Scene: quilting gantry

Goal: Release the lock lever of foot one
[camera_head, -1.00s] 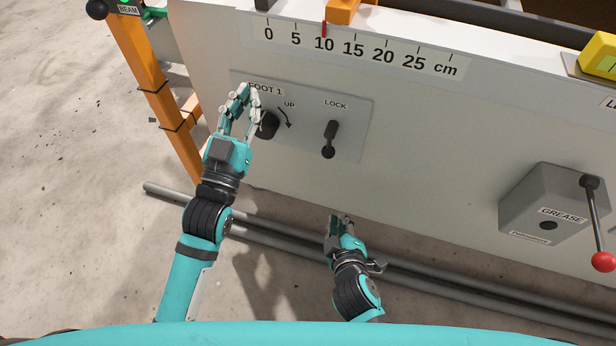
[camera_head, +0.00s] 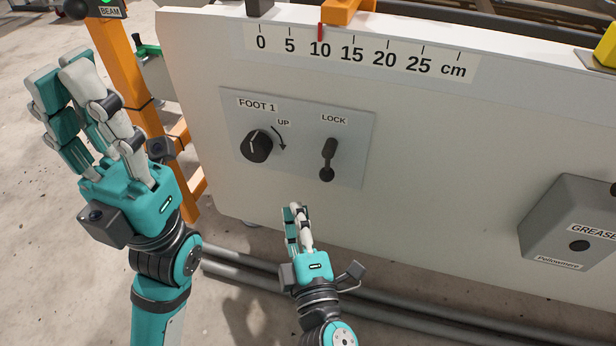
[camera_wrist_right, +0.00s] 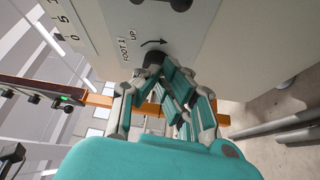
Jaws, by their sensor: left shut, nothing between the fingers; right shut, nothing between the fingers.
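The black lock lever (camera_head: 328,160) hangs with its knob end down, under the LOCK label on the FOOT 1 plate (camera_head: 355,140). In the right wrist view a dark part of the lock lever (camera_wrist_right: 178,4) shows at the top edge. The black FOOT 1 knob (camera_head: 256,146) sits to its left, beside a curved arrow marked UP. My right gripper (camera_head: 297,212) is shut and empty, below the plate and apart from the lever; it also shows in the right wrist view (camera_wrist_right: 165,82). My left gripper (camera_head: 62,75) is shut and empty, raised left of the panel, away from the plate.
A centimetre scale (camera_head: 360,55) with a red pointer near 10 runs along the panel top. A grey GREASE box (camera_head: 572,215) juts out at the right. An orange post (camera_head: 120,60) stands at the left. Grey pipes (camera_head: 240,270) lie below the panel.

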